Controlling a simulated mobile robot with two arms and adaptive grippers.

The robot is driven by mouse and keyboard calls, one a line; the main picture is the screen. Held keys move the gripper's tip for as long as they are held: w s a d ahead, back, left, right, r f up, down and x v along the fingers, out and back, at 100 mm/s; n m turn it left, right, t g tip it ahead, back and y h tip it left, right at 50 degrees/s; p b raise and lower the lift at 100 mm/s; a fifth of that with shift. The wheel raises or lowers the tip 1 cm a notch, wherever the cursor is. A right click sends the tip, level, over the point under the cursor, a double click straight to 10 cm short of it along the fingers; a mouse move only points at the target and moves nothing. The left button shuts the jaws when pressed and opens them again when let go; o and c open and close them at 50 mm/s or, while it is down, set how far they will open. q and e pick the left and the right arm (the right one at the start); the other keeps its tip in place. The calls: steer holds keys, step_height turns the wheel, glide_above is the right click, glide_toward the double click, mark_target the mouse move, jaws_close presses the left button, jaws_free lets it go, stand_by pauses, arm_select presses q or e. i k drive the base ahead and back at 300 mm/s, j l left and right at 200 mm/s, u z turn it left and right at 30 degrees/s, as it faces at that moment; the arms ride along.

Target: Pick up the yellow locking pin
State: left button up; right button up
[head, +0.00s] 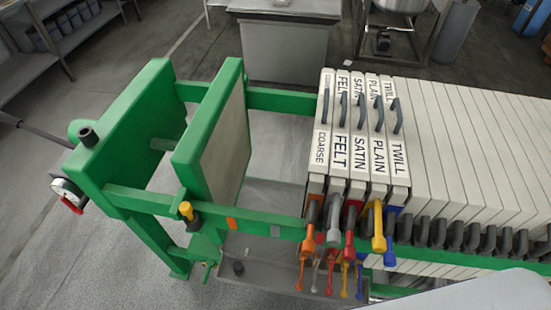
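The yellow locking pin (186,210) sits upright at the front green rail (145,201) of a filter press, left of centre. Its yellow top stands above the rail, with a dark part beside it. Its lower end is hidden, so I cannot tell how deep it sits. Neither of my grippers shows in the head view.
A green movable plate (207,125) stands just behind the pin. To the right are labelled white plates (340,140) with coloured taps (334,233) over a grey trough. A pressure gauge (67,190) is at the left. Open floor lies at the lower left.

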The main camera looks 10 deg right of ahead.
mark_target(185, 208)
steer(key=i+j+z, duration=0.1)
steer(key=j, duration=0.4)
steer(key=i+j+z, duration=0.1)
steer(key=j, duration=0.4)
steer(key=i+j+z, duration=0.1)
steer(key=i+j, duration=0.15)
steer(key=j, duration=0.3)
steer(key=i+j+z, duration=0.1)
steer(key=j, duration=0.4)
steer(key=i+j+z, duration=0.1)
steer(key=j, duration=0.45)
steer(key=z, duration=1.65)
steer(key=j, duration=0.1)
